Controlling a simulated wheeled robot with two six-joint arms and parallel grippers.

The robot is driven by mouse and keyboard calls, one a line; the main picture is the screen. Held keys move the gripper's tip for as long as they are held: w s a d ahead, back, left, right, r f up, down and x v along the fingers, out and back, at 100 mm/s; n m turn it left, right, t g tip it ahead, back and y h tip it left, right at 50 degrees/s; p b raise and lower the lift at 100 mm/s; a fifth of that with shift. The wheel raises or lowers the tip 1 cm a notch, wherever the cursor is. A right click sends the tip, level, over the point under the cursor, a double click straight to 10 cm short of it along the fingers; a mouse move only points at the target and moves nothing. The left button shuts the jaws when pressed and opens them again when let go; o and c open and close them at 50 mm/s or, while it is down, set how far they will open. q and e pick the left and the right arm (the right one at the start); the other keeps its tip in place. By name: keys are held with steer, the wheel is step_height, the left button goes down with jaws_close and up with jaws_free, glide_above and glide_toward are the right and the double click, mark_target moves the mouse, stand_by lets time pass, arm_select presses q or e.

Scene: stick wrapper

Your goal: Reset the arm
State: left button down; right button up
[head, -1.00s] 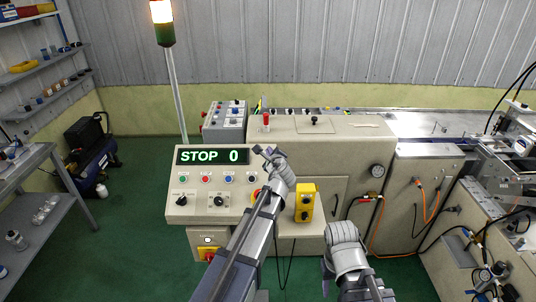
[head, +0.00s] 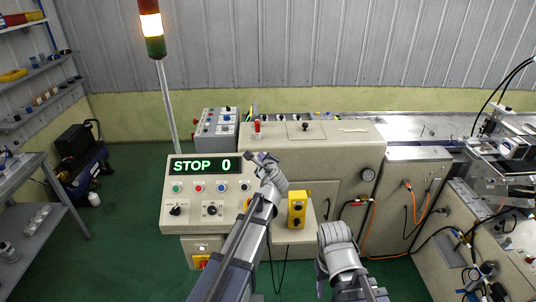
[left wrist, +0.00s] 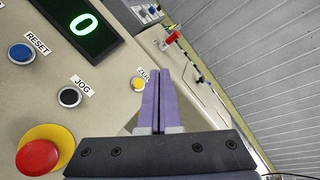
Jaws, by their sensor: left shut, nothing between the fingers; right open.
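The beige control panel (head: 183,219) stands in front of me. Its display (head: 205,165) reads "STOP 0", and a row of buttons lies below it. My left gripper (head: 262,158) is by the panel's upper right, beside the display.
A yellow switch box (head: 297,208) is right of my left forearm. The beige machine cabinet (head: 320,156) and a conveyor (head: 400,128) extend right. A signal tower (head: 151,25) is lit.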

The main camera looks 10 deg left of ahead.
arm_select(q)
steer(key=s+d+f+n+g, duration=0.1)
steer(key=s+f+n, duration=0.1)
steer(key=s+f, duration=0.1)
steer(key=s+d+f+n+g+b, duration=0.1)
steer(key=s+f+n, duration=0.1)
steer(key=s+f, duration=0.1)
steer(key=s+d+f+n+g+b, duration=0.1)
steer(key=s+f+n+g, duration=0.1)
steer(key=s+f, duration=0.1)
steer(key=shift+d+n+h, duration=0.2)
steer(key=shift+n+h, duration=0.1)
steer(key=shift+n, duration=0.1)
steer(key=s+d+f+n+g+h+b, duration=0.1)
steer(key=s+d+f+n+g, duration=0.2)
steer(key=s, duration=0.5)
steer(key=s+d+f+n+g+h+b, duration=0.1)
steer(key=s+d+f+n+g+h, duration=0.1)
steer(key=s+d+f, duration=0.3)
steer(key=s+d+f+n+g+h+b, duration=0.1)
steer(key=s+d+f+n+g, duration=0.3)
steer(key=s, duration=0.8)
steer(key=shift+s+d+f+n+b, duration=0.2)
steer(key=shift+s+f+n+b, duration=0.1)
steer(key=shift+n+b, duration=0.25)
